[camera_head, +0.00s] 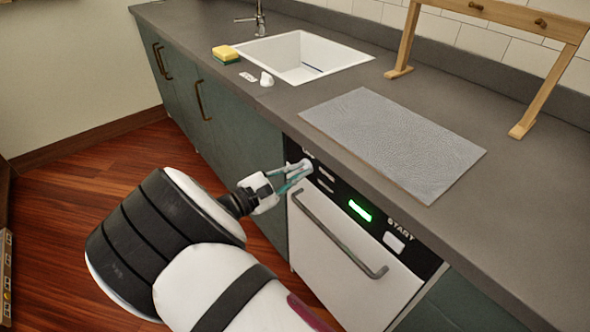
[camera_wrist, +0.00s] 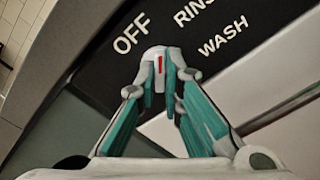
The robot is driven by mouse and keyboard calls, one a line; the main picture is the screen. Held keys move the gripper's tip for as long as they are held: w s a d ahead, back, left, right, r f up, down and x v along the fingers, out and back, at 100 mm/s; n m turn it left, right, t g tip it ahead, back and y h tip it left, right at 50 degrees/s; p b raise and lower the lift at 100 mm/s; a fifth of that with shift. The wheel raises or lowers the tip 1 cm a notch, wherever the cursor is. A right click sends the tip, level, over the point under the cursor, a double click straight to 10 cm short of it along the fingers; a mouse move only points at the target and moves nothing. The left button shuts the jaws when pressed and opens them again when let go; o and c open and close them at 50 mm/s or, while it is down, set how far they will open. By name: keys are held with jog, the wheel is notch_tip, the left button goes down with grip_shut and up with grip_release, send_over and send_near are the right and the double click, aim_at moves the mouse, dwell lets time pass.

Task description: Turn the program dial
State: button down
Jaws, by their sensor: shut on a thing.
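The program dial (camera_wrist: 158,53) is a small white knob with a red mark on the dishwasher's black control panel. In the wrist view its red mark points up, nearest the OFF label (camera_wrist: 131,33); RINSE, partly cut off, and WASH (camera_wrist: 222,39) are to the right. My gripper (camera_wrist: 163,78) has its teal-lined fingers closed around the dial. In the head view my gripper (camera_head: 300,172) is at the left end of the panel, and its fingers hide part of the dial there. The dishwasher (camera_head: 340,262) has a green display (camera_head: 360,210) and a white START button (camera_head: 394,242).
The dishwasher door has a long bar handle (camera_head: 335,238) below the panel. The grey counter (camera_head: 470,215) overhangs above it, with a grey mat (camera_head: 392,142), a white sink (camera_head: 303,58), a sponge (camera_head: 225,54) and a wooden rack (camera_head: 545,88).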

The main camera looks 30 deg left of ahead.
jog(key=n+p, duration=0.1)
jog(key=n, duration=0.3)
jog(key=shift+n, duration=0.3)
jog(key=shift+a+n+p, duration=0.1)
jog(key=shift+n+p, duration=0.2)
jog(key=shift+n, duration=1.6)
jog(key=shift+f, duration=0.1)
jog(key=c, duration=1.7)
grip_release()
jog(key=shift+s, duration=0.1)
jog(key=v, duration=1.2)
